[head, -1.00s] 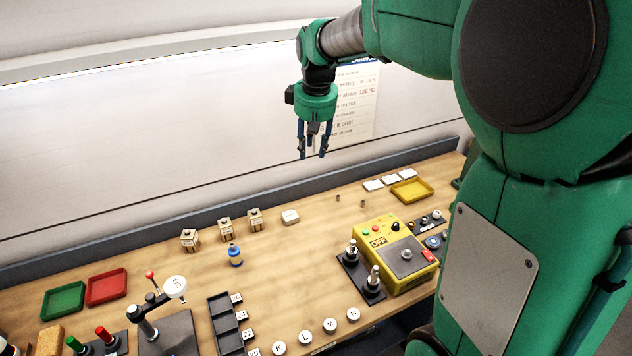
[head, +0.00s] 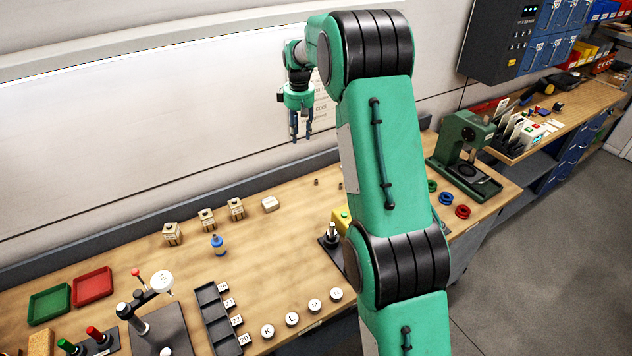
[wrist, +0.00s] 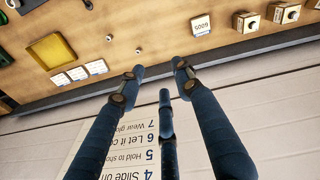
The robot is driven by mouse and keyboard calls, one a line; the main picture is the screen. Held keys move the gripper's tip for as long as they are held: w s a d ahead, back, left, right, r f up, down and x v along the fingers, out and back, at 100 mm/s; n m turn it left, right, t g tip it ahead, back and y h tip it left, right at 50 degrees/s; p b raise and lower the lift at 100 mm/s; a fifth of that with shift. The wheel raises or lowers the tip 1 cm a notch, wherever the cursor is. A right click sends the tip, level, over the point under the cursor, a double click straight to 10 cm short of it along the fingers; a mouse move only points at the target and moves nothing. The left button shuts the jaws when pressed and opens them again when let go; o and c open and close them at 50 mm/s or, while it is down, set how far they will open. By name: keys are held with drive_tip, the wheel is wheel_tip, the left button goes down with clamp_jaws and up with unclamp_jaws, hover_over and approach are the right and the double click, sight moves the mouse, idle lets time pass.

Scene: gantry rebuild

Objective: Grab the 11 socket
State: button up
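My gripper (head: 301,139) hangs above the back of the bench, in front of the wall. In the wrist view, its blue fingers (wrist: 157,76) are spread apart with nothing between them. No socket marked 11 can be read in either view. Two tiny dark cylindrical pieces show in the wrist view, one on the left (wrist: 109,38) and one on the right (wrist: 138,50); their markings are too small to read. One small piece (head: 316,182) also shows in the head view, below and right of my gripper, well apart from it. My arm hides part of the bench.
A black compartment tray (head: 213,312) with numbered tags stands at the front. Labelled blocks (head: 207,220) and a blue bottle-like piece (head: 217,244) stand further left. A green press (head: 466,150) stands at right. The wall rises close behind the bench.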

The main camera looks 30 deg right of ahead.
drive_tip(key=w+d+f+p, duration=0.1)
drive_tip(key=w+d+f, duration=0.1)
drive_tip(key=f, duration=0.4)
drive_tip(key=w+d+f+n, duration=0.1)
drive_tip(key=w+d+f, duration=0.1)
drive_tip(key=d+f, duration=0.3)
drive_tip(key=w+d+f+g+p, duration=0.1)
drive_tip(key=w+d+f, duration=0.1)
drive_tip(key=f, duration=0.4)
drive_tip(key=shift+w+d+f+n+p, duration=0.25)
drive_tip(key=shift+d+f+n+p, duration=0.1)
drive_tip(key=shift+d, duration=0.5)
hover_over(316, 184)
drive_tip(key=shift+w+d+f+p, duration=0.1)
drive_tip(key=shift+f+p, duration=0.05)
drive_tip(key=shift+f, duration=2)
drive_tip(key=shift+w+d+f+p, duration=0.1)
drive_tip(key=shift+f+p, duration=0.05)
drive_tip(key=shift+f, duration=2)
drive_tip(key=shift+f, duration=0.15)
drive_tip(key=shift+f+p, duration=0.45)
drive_tip(key=shift+f, duration=1.95)
